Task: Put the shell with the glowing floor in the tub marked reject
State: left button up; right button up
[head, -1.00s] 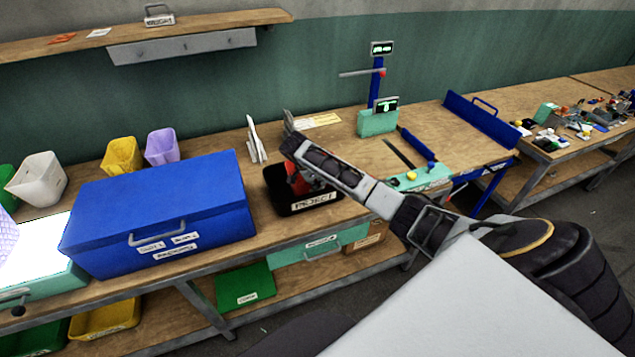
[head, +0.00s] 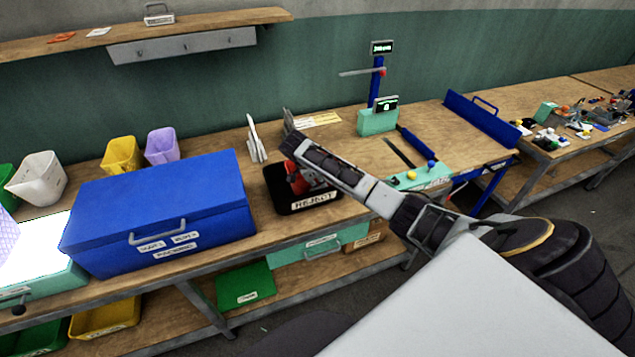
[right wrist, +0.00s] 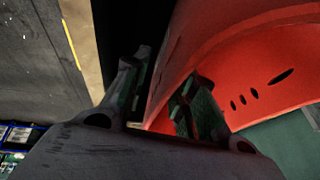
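The black tub marked REJECT (head: 312,199) stands on the bench right of the blue box. In the right wrist view the shell (right wrist: 255,70) is large, with a curved wall and several dark slots. My right gripper's fingers (right wrist: 160,90) stand apart, one outside the shell's wall and one over its inner side, with a dark gap beside the outer finger. The shell's floor is hidden, so I cannot see any glow. My left gripper is out of view.
A big blue box (head: 160,205) stands just left of the tub. A white stand (head: 256,140) is behind it. A teal unit with a display (head: 377,122) and a blue post are to the right. Bare bench top (head: 345,140) lies behind my right arm.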

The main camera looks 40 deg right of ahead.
jog(key=v, duration=1.2)
jog(key=shift+b, duration=0.3)
